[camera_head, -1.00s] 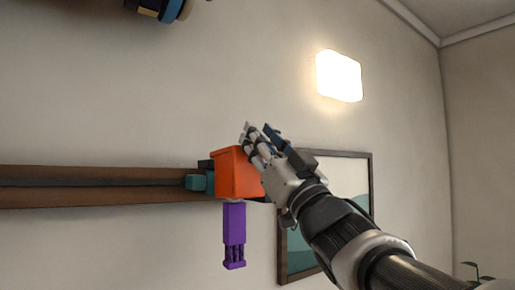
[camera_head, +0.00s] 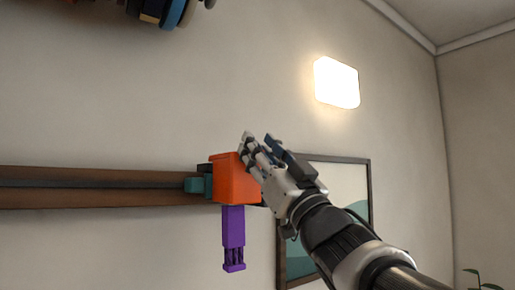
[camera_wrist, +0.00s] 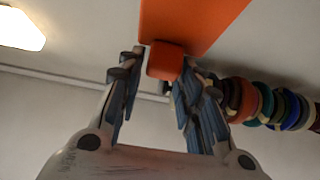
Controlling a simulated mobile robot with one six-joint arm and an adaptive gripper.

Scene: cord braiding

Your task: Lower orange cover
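The orange cover (camera_head: 235,180) is a box shape at the right end of the brown rail, beside a teal block (camera_head: 196,185) and above a purple piece (camera_head: 233,228). My gripper (camera_head: 258,148) is at the cover's upper right side, its fingers overlapping the cover in the head view. In the wrist view the cover (camera_wrist: 195,18) fills the top middle, and its small orange knob (camera_wrist: 165,62) lies between my two fingertips. The fingers are apart by about the knob's width. Whether both pads press on the knob is unclear.
The brown rail (camera_head: 100,173) runs left along the wall. A framed picture (camera_head: 344,180) hangs behind my arm, and a lit wall lamp (camera_head: 336,82) is above. Several coloured discs (camera_wrist: 265,105) show at right in the wrist view.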

